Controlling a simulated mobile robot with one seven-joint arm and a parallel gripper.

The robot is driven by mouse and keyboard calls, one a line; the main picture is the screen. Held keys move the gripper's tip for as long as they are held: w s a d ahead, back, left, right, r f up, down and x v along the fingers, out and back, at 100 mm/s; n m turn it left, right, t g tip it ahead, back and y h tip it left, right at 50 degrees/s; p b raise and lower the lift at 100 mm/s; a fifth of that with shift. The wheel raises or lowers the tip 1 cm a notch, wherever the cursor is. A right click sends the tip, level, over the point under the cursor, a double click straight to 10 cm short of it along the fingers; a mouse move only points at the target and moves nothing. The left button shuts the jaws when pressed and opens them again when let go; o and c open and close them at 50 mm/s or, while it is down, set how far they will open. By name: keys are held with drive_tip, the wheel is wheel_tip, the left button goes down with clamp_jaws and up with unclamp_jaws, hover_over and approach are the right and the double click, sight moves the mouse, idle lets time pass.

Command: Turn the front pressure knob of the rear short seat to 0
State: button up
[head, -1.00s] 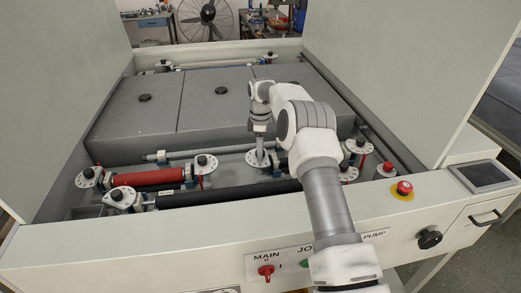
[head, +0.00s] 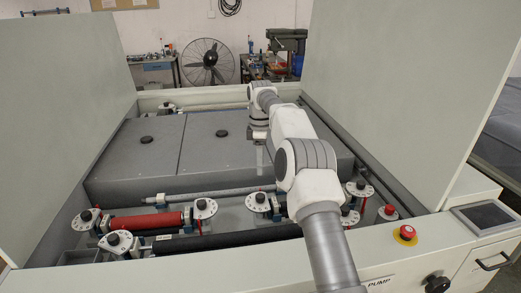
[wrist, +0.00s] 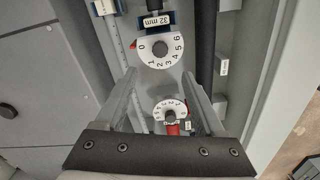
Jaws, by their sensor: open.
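Several white numbered dials with black knobs sit on the machine's front rollers. My gripper is open and empty, pointing down above the bed, partly hidden by my arm. In the wrist view, my open gripper (wrist: 160,82) has a dial (wrist: 162,48) marked 0 to 6 beyond its fingertips. I cannot tell which knob is the named one.
A red roller (head: 146,221) and a dark front roller run across the bed. Grey blocks (head: 215,150) fill the middle. Tall side panels (head: 400,90) stand left and right. A red emergency button (head: 407,232) sits on the front edge.

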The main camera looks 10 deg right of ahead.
drive_tip(key=shift+r+p, duration=0.6)
drive_tip(key=shift+r, duration=1.5)
drive_tip(key=shift+r, duration=0.1)
drive_tip(key=s+a+r+m+t, duration=0.25)
drive_tip(key=s+r+m, duration=0.35)
drive_tip(key=s+r, duration=1.1)
drive_tip(key=s+d+f+m+t, duration=0.1)
drive_tip(key=s+f+m, duration=0.1)
drive_tip(key=s, duration=0.7)
drive_tip(key=s+d+f+m+t, duration=0.1)
drive_tip(key=s+f+m, duration=0.2)
drive_tip(key=s, duration=0.6)
drive_tip(key=s+f+m+t, duration=0.1)
drive_tip(key=s+f+m, duration=0.2)
drive_tip(key=s, duration=0.6)
drive_tip(key=shift+s+d+f+m, duration=0.25)
drive_tip(key=shift+d+m, duration=0.15)
drive_tip(key=shift+m, duration=0.3)
